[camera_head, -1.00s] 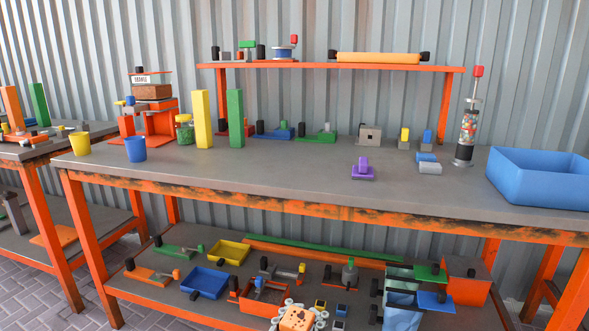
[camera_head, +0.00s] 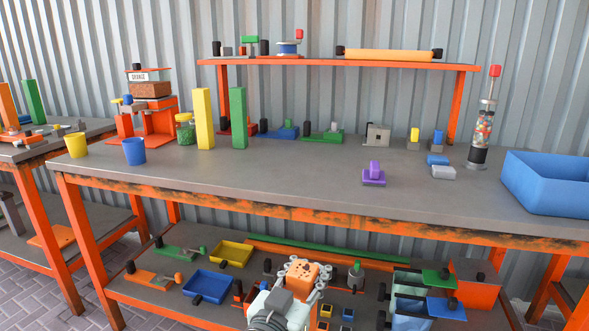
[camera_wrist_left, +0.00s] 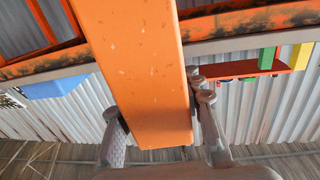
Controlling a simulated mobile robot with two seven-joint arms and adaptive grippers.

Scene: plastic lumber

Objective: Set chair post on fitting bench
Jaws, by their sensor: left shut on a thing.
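An orange post (camera_wrist_left: 140,70), which fits the chair post, sits between the two fingers of my left gripper (camera_wrist_left: 162,125) in the left wrist view. The gripper is shut on it. In the head view my left gripper (camera_head: 302,272) is at the lower middle, in front of the bench and overlapping its lower shelf. There the post (camera_head: 303,270) shows only as a short orange end. The long grey-topped bench (camera_head: 240,178) with an orange frame stands ahead; I cannot tell whether it is the fitting bench. My right gripper is not in view.
On the bench stand a yellow post (camera_head: 203,120), a green post (camera_head: 238,118), a purple block (camera_head: 374,176) and a blue bin (camera_head: 552,185). The front middle of the top is clear. A second bench (camera_head: 62,145) holding another orange post stands left.

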